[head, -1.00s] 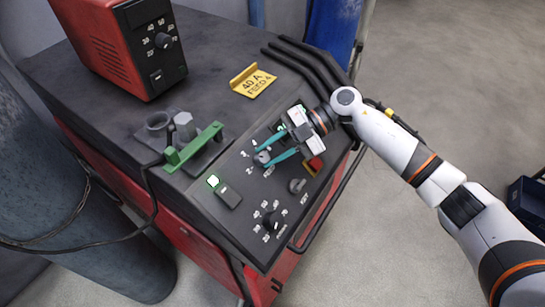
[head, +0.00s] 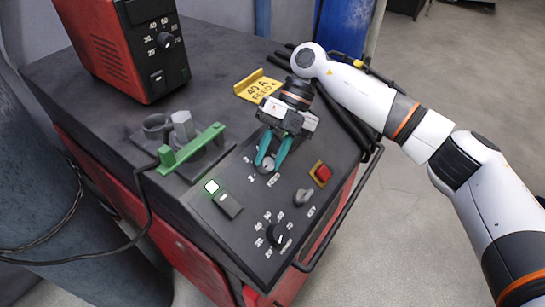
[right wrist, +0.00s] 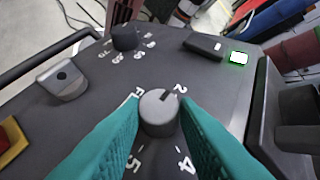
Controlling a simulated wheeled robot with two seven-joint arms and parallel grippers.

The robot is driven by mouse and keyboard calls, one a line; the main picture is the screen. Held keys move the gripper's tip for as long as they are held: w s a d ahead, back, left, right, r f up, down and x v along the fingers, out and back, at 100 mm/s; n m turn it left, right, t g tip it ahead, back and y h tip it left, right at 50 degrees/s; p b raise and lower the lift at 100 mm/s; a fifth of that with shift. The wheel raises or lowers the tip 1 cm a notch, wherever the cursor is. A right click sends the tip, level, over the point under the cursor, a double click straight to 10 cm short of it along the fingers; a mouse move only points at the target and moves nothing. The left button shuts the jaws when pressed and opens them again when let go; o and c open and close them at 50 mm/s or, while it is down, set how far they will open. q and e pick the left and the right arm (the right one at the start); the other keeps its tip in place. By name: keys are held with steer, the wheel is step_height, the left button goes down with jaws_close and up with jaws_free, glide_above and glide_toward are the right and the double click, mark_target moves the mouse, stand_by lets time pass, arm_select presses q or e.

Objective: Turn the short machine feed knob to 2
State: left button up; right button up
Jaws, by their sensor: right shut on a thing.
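The low, dark-topped machine (head: 245,240) has a sloping front panel with a small grey feed knob (head: 268,165). My right gripper (head: 270,160) is over the panel with its teal fingers shut on this knob from both sides. In the right wrist view the round knob (right wrist: 159,115) sits between the teal fingertips (right wrist: 159,125). A dark mark on its upper right edge points toward the printed 2. The 4 and 5 are printed below it, and the fingers hide part of the scale. My left gripper is not in view.
A yellow sign (head: 260,85) and a taller red machine (head: 120,45) stand behind. Green-handled fittings (head: 190,148) are at left.

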steer(key=shift+f+n+h, duration=0.1)
steer(key=shift+n+h, duration=0.2)
stand_by(0.4)
steer(key=o, duration=1)
steer(key=shift+b+v, duration=1.15)
steer(key=shift+v, duration=4.9)
steer(key=shift+s, duration=0.2)
